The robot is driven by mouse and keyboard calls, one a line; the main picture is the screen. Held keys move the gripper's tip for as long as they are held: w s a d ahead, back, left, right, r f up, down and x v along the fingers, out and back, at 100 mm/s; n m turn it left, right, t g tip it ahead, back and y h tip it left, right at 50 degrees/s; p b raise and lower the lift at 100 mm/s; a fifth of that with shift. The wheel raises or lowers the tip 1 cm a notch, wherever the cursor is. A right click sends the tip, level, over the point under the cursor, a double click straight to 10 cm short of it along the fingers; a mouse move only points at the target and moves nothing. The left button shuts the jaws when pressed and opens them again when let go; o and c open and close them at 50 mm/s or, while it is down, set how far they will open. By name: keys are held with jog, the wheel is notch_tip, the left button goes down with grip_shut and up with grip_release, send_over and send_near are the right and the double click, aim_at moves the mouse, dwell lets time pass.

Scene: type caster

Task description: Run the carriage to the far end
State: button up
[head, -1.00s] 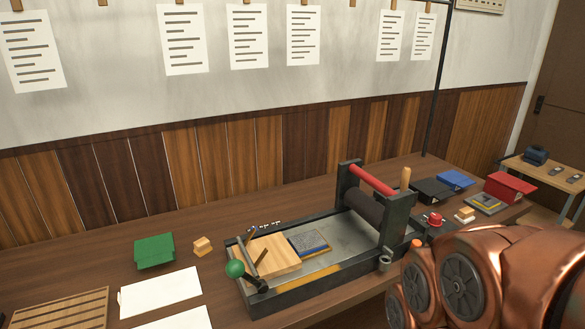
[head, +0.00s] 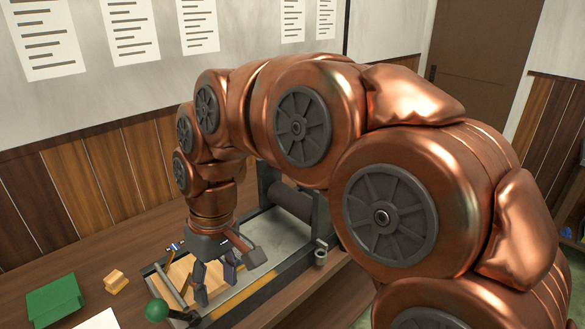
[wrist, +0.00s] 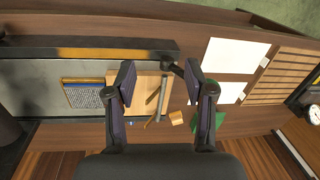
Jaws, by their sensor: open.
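The proof press bed (head: 268,296) lies along the bench; its dark rail also shows in the wrist view (wrist: 60,50). The carriage (head: 292,202), with a dark roller, stands at the bed's right end, partly hidden by my arm. A dark part at the left edge of the wrist view may belong to it. My gripper (head: 217,290) points down over the bed's left end, above the pale wooden block, open and empty. Its spread fingers (wrist: 160,76) frame the block (wrist: 150,86) and a grey bar.
A green box (head: 55,300) and a small wooden block (head: 116,282) lie on the bench left of the press. White sheets (wrist: 238,55) and a slatted rack (wrist: 290,75) lie beyond. The type block (wrist: 83,95) sits on the bed. My arm covers the bench's right side.

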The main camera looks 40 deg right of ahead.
jog(key=w+d+r+t+y, duration=0.1)
jog(key=w+d+r, duration=0.3)
jog(key=w+d, duration=0.35)
jog(key=w+d+r+t, duration=0.2)
jog(key=w+d+r, duration=0.1)
jog(key=w+d, duration=0.4)
jog(key=d+m+t, duration=0.2)
jog(key=d, duration=2.1)
jog(key=shift+s+p+x, duration=0.15)
jog(key=shift+p+x, duration=0.35)
jog(key=shift+x, duration=1.2)
jog(key=shift+s+p+x, duration=0.15)
jog(key=shift+p+x, duration=0.3)
jog(key=shift+x, duration=1.25)
jog(key=shift+f+h, duration=0.15)
jog(key=shift+h, duration=0.15)
jog(key=shift+c, duration=0.3)
grip_shut()
